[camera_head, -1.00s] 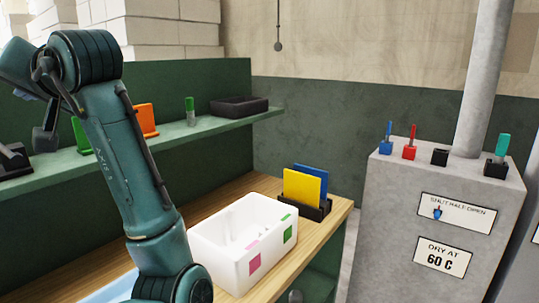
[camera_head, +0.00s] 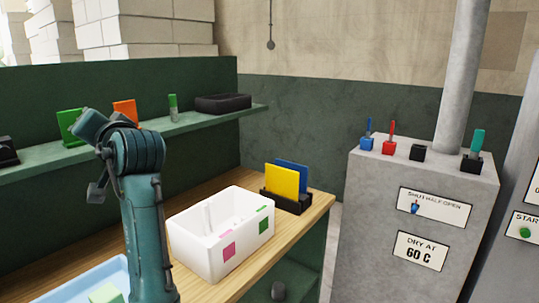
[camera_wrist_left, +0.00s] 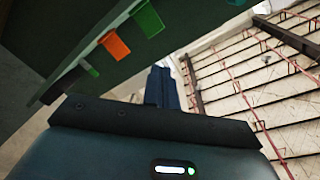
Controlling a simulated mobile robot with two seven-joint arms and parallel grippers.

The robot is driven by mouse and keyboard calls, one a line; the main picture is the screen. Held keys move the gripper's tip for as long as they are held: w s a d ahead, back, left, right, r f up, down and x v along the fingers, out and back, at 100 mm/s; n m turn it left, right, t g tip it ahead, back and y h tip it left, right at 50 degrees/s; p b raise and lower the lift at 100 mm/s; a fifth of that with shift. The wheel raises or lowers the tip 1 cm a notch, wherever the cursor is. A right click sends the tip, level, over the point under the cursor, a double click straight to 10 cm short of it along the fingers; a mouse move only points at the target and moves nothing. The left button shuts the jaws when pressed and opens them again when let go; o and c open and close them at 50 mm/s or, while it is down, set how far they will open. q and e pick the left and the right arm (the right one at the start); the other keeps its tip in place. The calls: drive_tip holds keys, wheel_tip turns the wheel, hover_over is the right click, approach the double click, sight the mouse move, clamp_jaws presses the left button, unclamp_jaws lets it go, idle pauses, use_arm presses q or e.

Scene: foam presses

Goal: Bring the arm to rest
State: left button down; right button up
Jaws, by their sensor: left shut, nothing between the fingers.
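My left arm (camera_head: 142,215) rises at the left of the head view, bent at a dark ribbed joint in front of the shelf. My left gripper shows in the left wrist view, its dark fingers (camera_wrist_left: 162,88) together and empty. In the head view I cannot make out its fingertips. My right gripper is in neither view.
A white box (camera_head: 195,250) with pink and green patches stands on the wooden bench. Behind it a black holder (camera_head: 290,204) bears yellow and blue plates. A green shelf (camera_head: 215,122) runs behind my arm. A grey cabinet (camera_head: 375,220) stands right; a blue tray (camera_head: 70,287) lies front left.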

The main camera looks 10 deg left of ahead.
use_arm(q)
drive_tip(key=w+d+f+m+t+h, duration=0.2)
drive_tip(key=d+f+m+h, duration=0.1)
drive_tip(key=f, duration=0.6)
drive_tip(key=w+d+f+m+t+h, duration=0.2)
drive_tip(key=w+d+f, duration=0.15)
drive_tip(key=f, duration=0.45)
drive_tip(key=s+d+f+m+h, duration=0.1)
drive_tip(key=s+d+f+h, duration=0.25)
drive_tip(key=f, duration=0.55)
drive_tip(key=s+d+f+m+h, duration=0.1)
drive_tip(key=s+d+f+h, duration=0.2)
drive_tip(key=f, duration=0.5)
drive_tip(key=s+d+f+n+g+h, duration=0.1)
drive_tip(key=s+d+f+h, duration=0.2)
drive_tip(key=s+d+f, duration=0.3)
drive_tip(key=s+d+f+n+g+h, duration=0.1)
drive_tip(key=s+d+f, duration=0.5)
drive_tip(key=s+f, duration=0.6)
drive_tip(key=s+g+h, duration=0.1)
drive_tip(key=s+h, duration=0.1)
drive_tip(key=shift+s+f, duration=0.3)
drive_tip(key=shift+s, duration=0.1)
drive_tip(key=shift+h, duration=0.25)
